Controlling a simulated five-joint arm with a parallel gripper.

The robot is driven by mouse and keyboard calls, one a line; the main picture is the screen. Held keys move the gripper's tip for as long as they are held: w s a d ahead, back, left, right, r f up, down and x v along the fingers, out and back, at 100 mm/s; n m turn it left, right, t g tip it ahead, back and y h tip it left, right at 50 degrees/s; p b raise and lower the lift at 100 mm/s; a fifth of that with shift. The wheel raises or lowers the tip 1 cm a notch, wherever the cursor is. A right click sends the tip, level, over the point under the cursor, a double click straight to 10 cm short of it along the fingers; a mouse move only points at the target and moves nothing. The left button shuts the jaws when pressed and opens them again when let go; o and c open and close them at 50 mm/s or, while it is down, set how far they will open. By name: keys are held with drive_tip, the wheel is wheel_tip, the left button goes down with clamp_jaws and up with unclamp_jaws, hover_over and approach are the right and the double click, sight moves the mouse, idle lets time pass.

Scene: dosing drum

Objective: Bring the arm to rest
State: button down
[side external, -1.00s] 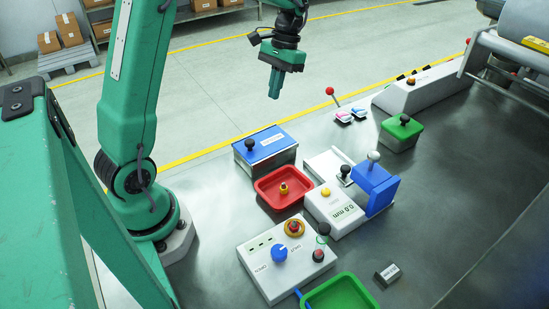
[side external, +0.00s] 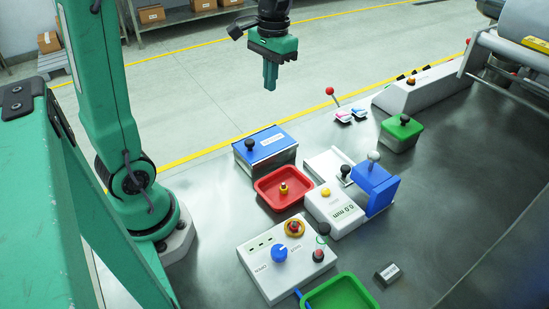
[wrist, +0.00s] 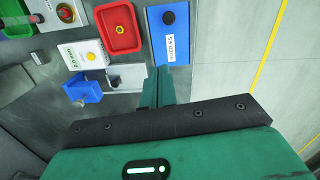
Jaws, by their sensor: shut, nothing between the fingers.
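My gripper (side external: 270,84) hangs in the air above the back of the bench in the side external view, pointing down. Its two green fingers are together with nothing between them. In the wrist view the shut fingers (wrist: 157,85) point toward the blue-lidded box. The gripper is well clear of everything on the bench.
Below stand a blue-lidded box (side external: 262,140), a red tray (side external: 262,187) holding a small part, a gauge with a blue block (side external: 374,180), a control box (side external: 262,262), a green tray (side external: 345,293) and a green-lidded box (side external: 401,127). The air around my gripper is free.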

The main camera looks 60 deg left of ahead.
drive_tip(key=s+d+r+m+t, duration=0.1)
drive_tip(key=s+d+t, duration=0.5)
drive_tip(key=s, duration=0.6)
drive_tip(key=shift+s+d+r+m, duration=0.2)
drive_tip(key=shift+d+r+m, duration=0.1)
drive_tip(key=shift+d+r, duration=0.1)
drive_tip(key=c, duration=2.2)
unclamp_jaws()
